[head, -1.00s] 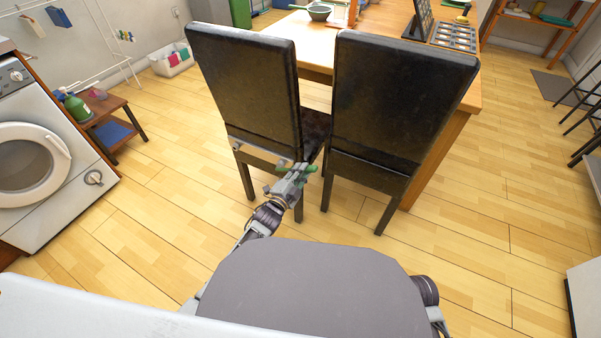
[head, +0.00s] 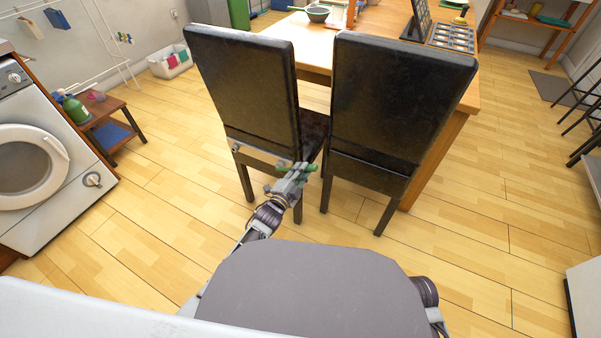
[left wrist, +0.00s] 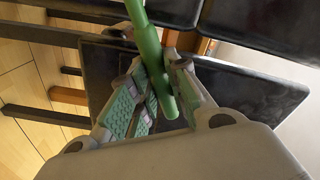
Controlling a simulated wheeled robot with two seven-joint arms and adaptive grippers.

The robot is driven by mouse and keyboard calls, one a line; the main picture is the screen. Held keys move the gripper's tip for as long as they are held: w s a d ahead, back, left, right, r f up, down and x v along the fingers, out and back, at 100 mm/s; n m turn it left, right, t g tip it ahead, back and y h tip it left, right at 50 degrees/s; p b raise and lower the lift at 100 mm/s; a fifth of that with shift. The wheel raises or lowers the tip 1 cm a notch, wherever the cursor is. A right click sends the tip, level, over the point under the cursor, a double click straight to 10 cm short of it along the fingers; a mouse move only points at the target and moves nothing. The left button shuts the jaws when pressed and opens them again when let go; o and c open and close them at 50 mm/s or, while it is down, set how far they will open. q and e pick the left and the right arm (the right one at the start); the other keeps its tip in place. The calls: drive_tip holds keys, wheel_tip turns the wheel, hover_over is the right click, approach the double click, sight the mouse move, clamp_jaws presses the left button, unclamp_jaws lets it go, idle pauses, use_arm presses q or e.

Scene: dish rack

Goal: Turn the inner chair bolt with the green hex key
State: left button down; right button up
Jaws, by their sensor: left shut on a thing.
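My left gripper (head: 290,178) is at the lower back of the left black chair (head: 248,90), close to its rear rail (head: 262,158). It is shut on the green hex key (left wrist: 148,45), which lies between the two padded fingers in the left wrist view. In the head view only a small green part of the key (head: 308,168) shows beside the fingers, on the side toward the right chair (head: 395,105). A small bolt (head: 283,164) seems to sit on the rail just behind the gripper. I cannot tell whether the key touches it. My right gripper is not in view.
The two chairs stand side by side at a wooden table (head: 455,125), with a narrow gap between them. A washing machine (head: 45,160) and a low side table (head: 107,115) stand at the left.

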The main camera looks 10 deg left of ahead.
use_arm(q)
drive_tip(key=shift+w, duration=0.1)
drive_tip(key=c, duration=1.3)
unclamp_jaws()
drive_tip(key=c, duration=0.4)
drive_tip(key=shift+s+d+f+m+b, duration=0.1)
drive_tip(key=shift+d+f+m+b, duration=0.1)
drive_tip(key=shift+f+m+b, duration=0.4)
drive_tip(key=shift+s+d+f+m+b, duration=0.1)
drive_tip(key=shift+d+f+m+b, duration=0.1)
drive_tip(key=shift+f+m+b, duration=0.35)
drive_tip(key=shift+s+d+f+m+b, duration=0.1)
drive_tip(key=shift+d+f+m+b, duration=0.1)
drive_tip(key=shift+f+m+b, duration=0.35)
drive_tip(key=shift+f, duration=0.1)
